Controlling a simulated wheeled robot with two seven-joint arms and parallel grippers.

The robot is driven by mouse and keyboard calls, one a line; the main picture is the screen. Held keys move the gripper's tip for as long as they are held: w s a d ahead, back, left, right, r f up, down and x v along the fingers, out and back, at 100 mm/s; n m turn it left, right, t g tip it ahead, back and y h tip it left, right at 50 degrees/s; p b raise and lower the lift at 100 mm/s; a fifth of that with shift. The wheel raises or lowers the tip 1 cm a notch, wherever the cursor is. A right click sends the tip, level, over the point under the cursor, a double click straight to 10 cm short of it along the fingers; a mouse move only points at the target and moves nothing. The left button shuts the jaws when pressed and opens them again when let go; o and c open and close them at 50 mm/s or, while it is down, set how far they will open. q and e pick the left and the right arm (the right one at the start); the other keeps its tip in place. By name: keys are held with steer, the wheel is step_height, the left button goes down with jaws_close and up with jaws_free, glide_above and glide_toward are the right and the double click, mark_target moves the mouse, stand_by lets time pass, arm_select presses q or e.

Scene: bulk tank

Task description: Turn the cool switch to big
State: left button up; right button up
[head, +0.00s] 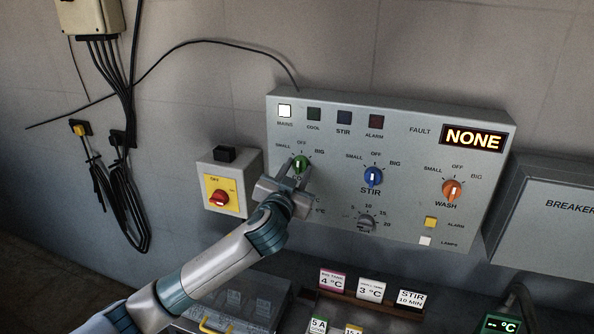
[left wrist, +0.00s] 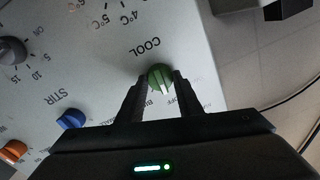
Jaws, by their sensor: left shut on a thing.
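The green cool switch (head: 300,163) is on the upper left of the grey control panel (head: 330,140), with SMALL, OFF and BIG printed around it. My left gripper (head: 293,174) is shut on this knob, one finger on each side. In the left wrist view the green knob (left wrist: 160,77) sits between the fingertips (left wrist: 158,82). Its white mark points down in that view, toward the OFF and BIG lettering; the fingers partly cover the labels, so I cannot tell its exact setting. The cool lamp (head: 314,114) looks dark. My right gripper is not in view.
A blue stir knob (head: 373,176), an orange wash knob (head: 452,189) and a grey dial (head: 366,223) share the panel. A red switch on a yellow plate (head: 219,196) is left of it. The display (head: 473,138) reads NONE. Small signs (head: 370,288) stand below.

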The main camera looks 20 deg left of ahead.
arm_select(q)
steer(key=m+p, duration=0.1)
steer(key=m, duration=0.3)
steer(key=shift+m, duration=0.3)
steer(key=shift+m+t+p, duration=0.3)
steer(key=shift+m+p, duration=0.5)
steer(key=shift+m, duration=1.6)
steer(key=o, duration=1)
steer(key=shift+o, duration=0.2)
steer(key=shift+f, duration=0.1)
